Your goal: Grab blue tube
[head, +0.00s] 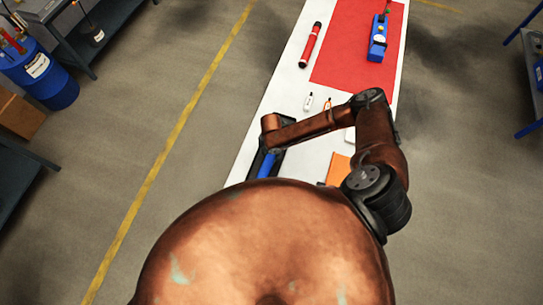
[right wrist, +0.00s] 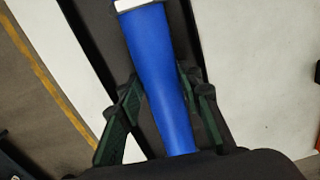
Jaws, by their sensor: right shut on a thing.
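The blue tube (head: 267,165) lies at the near left end of the white table, in a dark holder or tray (head: 253,167). In the right wrist view the blue tube (right wrist: 160,75) runs between my fingers, with a white band at its far end. My right gripper (right wrist: 163,108) is shut on the blue tube, one green-padded finger on each side. In the head view my wrist and forearm hide most of this gripper. My left gripper is not in view.
A red tube (head: 310,45) lies left of a red mat (head: 345,50) on the white table (head: 284,92). A blue device (head: 378,40) stands on the mat. A small white bottle (head: 308,102) and an orange item (head: 338,170) are near my right arm.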

